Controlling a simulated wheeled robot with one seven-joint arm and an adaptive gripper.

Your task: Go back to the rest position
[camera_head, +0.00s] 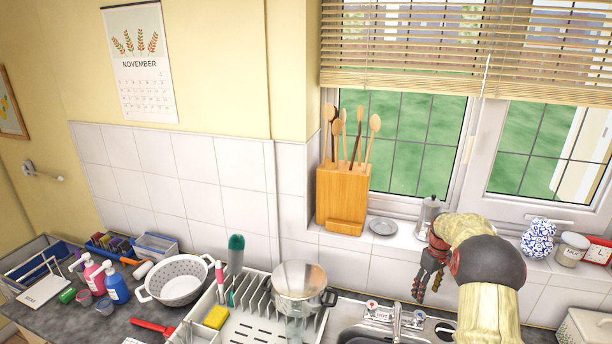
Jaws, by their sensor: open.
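My gripper (428,285) hangs at the right of the head view, above the back edge of the sink, with its fingers pointing down. It is open and nothing shows between its fingers. My arm reaches up from the lower right edge and bends down to the gripper. The steel sink (362,335) is at the bottom edge, mostly cut off. A tap (397,322) stands a little left of and below the gripper.
A dish rack (240,328) with a lidded pot (300,282) and a yellow sponge (216,317) stands left of the sink. A white colander (178,280) is further left. A moka pot (428,214) stands on the sill close behind my gripper, beside a spoon block (341,197).

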